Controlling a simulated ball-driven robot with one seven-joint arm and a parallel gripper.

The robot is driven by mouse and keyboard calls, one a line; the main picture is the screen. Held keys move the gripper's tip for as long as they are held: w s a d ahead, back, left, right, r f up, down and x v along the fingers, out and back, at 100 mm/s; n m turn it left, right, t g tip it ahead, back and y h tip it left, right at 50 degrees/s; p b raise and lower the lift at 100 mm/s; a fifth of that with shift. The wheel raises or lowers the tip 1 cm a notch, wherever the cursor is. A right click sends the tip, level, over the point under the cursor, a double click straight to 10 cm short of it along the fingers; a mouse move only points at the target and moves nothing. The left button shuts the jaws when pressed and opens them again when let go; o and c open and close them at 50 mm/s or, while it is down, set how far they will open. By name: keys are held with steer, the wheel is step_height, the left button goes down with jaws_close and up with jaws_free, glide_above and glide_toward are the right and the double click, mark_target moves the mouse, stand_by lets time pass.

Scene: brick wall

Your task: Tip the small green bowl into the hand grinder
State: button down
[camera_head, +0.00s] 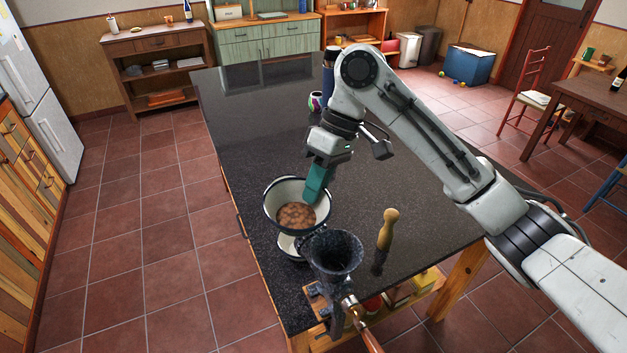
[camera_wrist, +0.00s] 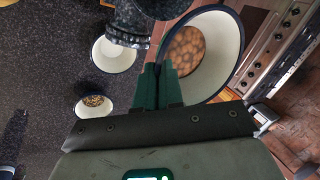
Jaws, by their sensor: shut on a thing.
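The wrist view shows the bowl (camera_wrist: 218,32) right of my teal fingertips (camera_wrist: 160,72). The hand grinder (camera_head: 333,252) stands nearer the head camera, its dark hopper open upward, just below and right of the bowl. Its hopper partly shows in the wrist view (camera_wrist: 138,22).
A white bowl (camera_head: 288,244) sits partly hidden beneath the held one. The wrist view shows an empty white bowl (camera_wrist: 113,54) and a bowl with grainy contents (camera_wrist: 92,114). A wooden-handled tool (camera_head: 387,229) stands right of the grinder. The dark tabletop (camera_head: 245,120) is clear at the far left.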

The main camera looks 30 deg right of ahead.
mark_target(328, 201)
steer(key=t+y, duration=0.1)
steer(key=s+t, duration=0.1)
steer(key=t, duration=0.1)
steer(key=s+d+n+t+y, duration=0.1)
steer(key=shift+d+f+y, duration=0.1)
steer(key=shift+f+y, duration=0.15)
steer(key=shift+y, duration=0.05)
steer(key=shift+s+t+y+b, duration=0.2)
steer(key=shift+t+y+b, duration=0.15)
steer(key=shift+b, duration=0.4)
steer(key=shift+s+d+f+n+t+y+b, duration=0.15)
steer(key=shift+s+n+t+y+b, duration=0.35)
steer(key=shift+b, duration=0.75)
steer(key=shift+s+d+r+n+t+y+b, duration=0.1)
steer(key=shift+d+t+y+b, duration=0.1)
steer(key=shift+t+b, duration=0.75)
steer(key=shift+s+d+r+n+t+y+b, duration=0.25)
steer(key=shift+t+y+b, duration=0.2)
steer(key=shift+b, duration=0.9)
steer(key=shift+s+d+r+n+t+y+b, duration=0.1)
steer(key=shift+s+n+t+y+b, duration=0.3)
steer(key=shift+b, duration=0.9)
steer(key=shift+s+d+r+t+y+b, duration=0.2)
steer(key=shift+t+y+b, duration=0.45)
steer(key=shift+b, duration=0.5)
